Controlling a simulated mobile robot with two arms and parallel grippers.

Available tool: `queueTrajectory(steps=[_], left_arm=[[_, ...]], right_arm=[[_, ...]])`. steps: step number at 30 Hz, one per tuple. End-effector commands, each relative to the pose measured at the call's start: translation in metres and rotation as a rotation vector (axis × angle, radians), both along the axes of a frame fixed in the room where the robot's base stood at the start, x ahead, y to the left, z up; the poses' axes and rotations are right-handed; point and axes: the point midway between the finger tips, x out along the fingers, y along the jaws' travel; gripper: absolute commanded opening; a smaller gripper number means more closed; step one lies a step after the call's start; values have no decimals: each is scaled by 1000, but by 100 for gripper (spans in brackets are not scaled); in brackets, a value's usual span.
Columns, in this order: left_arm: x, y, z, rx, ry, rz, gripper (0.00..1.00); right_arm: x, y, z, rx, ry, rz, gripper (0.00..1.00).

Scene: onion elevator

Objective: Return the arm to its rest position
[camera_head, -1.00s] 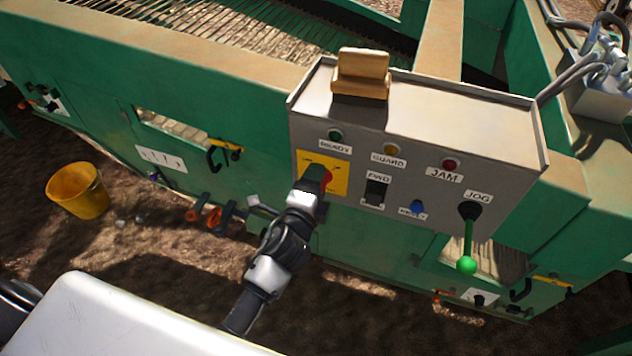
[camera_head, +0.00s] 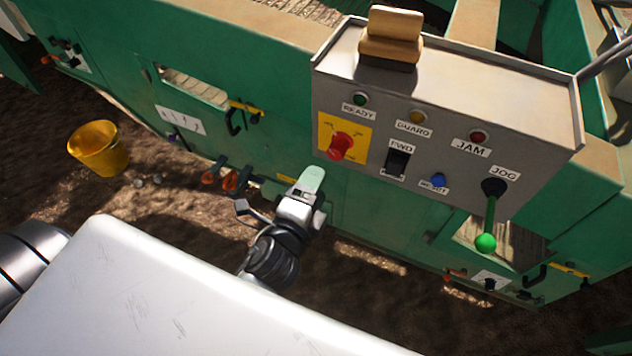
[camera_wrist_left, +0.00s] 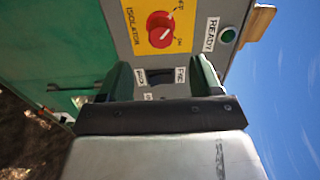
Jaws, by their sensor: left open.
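My left gripper (camera_head: 312,180) is in the head view below the yellow isolator plate, apart from the control box (camera_head: 455,90). It is open and empty; in the left wrist view its two green fingers (camera_wrist_left: 163,78) stand apart with nothing between them. The red isolator knob (camera_head: 340,146) sits on its yellow plate and is fully uncovered. The knob also shows in the left wrist view (camera_wrist_left: 161,29), beyond the fingers, with its pointer turned toward one of the plate's marks. My right gripper is in neither view.
The box front carries a black switch (camera_head: 396,162), a blue button (camera_head: 438,180) and a jog lever with a green ball (camera_head: 485,242). Orange-handled latches (camera_head: 229,180) stick out from the green machine left of my gripper. A yellow bucket (camera_head: 98,150) stands on the ground.

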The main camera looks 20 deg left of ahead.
Motion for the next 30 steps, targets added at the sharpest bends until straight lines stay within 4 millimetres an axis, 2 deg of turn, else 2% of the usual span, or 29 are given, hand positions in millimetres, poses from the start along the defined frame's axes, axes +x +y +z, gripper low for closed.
queueTrajectory(steps=[8,11,14,17,18,20,21,24,26,27,30], left_arm=[[0,0,-1,-2,3,0,64],[2,-2,-18,-28,41,-7,64],[2,-6,-63,-106,143,-15,64],[-6,-8,-132,-234,305,-6,64],[-13,-9,-162,-291,377,7,64],[-26,-8,-206,-378,485,37,64],[-37,-6,-235,-435,555,63,64],[-74,2,-303,-573,729,158,64],[-100,9,-340,-653,827,232,64],[-120,14,-363,-704,889,289,64],[-175,30,-413,-824,1031,456,64]], right_arm=[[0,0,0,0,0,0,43],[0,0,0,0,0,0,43],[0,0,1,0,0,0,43],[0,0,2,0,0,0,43],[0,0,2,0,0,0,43],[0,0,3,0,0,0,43],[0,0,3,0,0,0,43],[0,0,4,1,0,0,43],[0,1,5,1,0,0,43],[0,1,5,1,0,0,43],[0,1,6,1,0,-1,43]])
